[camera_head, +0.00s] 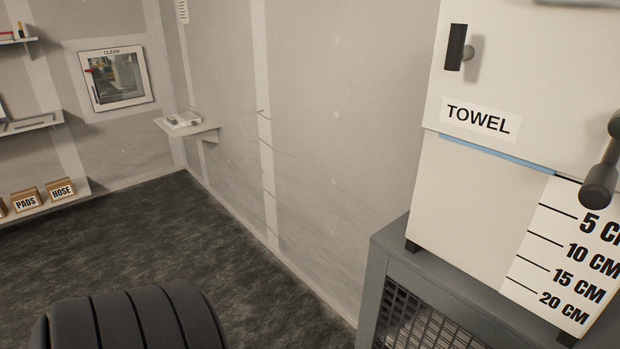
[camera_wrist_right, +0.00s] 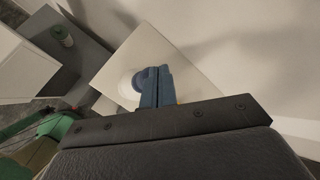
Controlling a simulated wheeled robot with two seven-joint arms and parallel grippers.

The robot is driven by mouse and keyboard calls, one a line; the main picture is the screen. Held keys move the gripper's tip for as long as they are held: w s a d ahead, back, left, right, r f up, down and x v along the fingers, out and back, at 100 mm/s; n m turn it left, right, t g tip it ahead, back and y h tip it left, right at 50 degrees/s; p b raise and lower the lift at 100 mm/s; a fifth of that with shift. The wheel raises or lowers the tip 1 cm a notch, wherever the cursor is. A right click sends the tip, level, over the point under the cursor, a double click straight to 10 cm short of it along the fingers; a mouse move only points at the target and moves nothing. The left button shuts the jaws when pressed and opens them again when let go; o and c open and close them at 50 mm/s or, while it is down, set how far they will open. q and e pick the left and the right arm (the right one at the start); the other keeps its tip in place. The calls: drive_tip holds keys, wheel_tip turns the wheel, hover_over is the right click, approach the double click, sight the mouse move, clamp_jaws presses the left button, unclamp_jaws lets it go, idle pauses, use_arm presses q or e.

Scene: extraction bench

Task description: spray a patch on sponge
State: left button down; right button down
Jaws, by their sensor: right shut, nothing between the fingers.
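No sponge can be made out in either view. A round white thing (camera_wrist_right: 128,82) shows partly behind the fingers, in front of a pale square panel (camera_wrist_right: 180,62). Neither gripper shows in the head view.
A white towel dispenser (camera_head: 470,175) with a dark lever (camera_head: 602,172) stands on a grey cabinet (camera_head: 440,275) at the right. A small wall shelf (camera_head: 205,131) and boxes labelled PADS (camera_head: 27,201) and HOSE (camera_head: 61,190) are farther back. The dark floor (camera_head: 200,235) between is clear.

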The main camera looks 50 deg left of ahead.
drive_tip(key=shift+f+b, duration=0.45)
drive_tip(key=shift+f, duration=0.2)
idle(0.6)
drive_tip(key=shift+r, duration=0.15)
drive_tip(key=shift+r+p, duration=0.8)
drive_tip(key=shift+r, duration=0.15)
drive_tip(key=shift+r, duration=0.1)
wheel_tip(320, 180, up, 6)
drive_tip(key=p, duration=0.4)
drive_tip(key=shift+w, duration=0.1)
idle(0.8)
